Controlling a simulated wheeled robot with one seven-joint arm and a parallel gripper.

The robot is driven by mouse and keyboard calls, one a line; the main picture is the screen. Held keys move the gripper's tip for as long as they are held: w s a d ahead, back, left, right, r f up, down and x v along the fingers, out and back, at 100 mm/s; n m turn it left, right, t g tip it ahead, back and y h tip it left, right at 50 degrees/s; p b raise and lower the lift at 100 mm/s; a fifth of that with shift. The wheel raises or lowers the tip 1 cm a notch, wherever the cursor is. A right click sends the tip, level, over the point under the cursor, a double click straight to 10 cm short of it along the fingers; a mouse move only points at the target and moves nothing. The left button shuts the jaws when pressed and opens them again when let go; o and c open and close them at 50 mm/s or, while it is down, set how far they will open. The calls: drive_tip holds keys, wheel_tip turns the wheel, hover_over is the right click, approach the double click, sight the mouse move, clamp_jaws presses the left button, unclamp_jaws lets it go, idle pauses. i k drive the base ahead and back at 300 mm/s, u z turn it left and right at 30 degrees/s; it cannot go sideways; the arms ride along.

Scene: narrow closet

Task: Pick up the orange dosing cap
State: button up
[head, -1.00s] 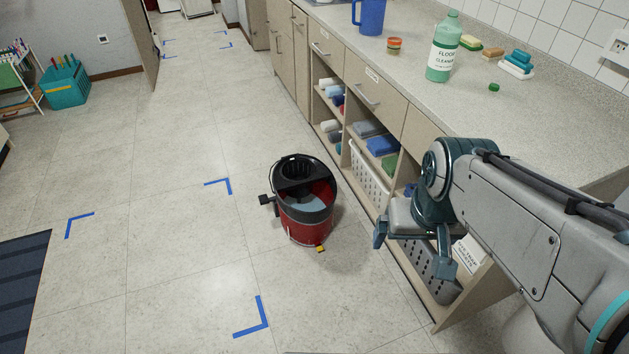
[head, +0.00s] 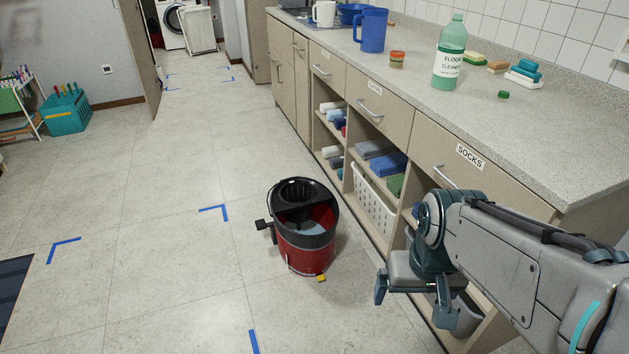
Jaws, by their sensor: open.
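A small round orange item (head: 397,59) stands on the counter, to the right of the blue pitcher and left of the floor cleaner bottle. It looks like the orange dosing cap, but it is too small to make out fully. My gripper (head: 413,304) is at the lower right, pointing down with its fingers apart and nothing between them. It is in front of the open shelves, well apart from the orange item and lower in the picture.
On the counter (head: 510,130) stand a blue pitcher (head: 371,30), a green floor cleaner bottle (head: 448,55), a green cap (head: 503,94), sponges and a white mug (head: 324,13). A red and black mop bucket (head: 304,228) stands on the floor left of my gripper.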

sight(396, 58)
drive_tip(key=u, duration=0.25)
drive_tip(key=i, duration=1.6)
drive_tip(key=z, duration=0.15)
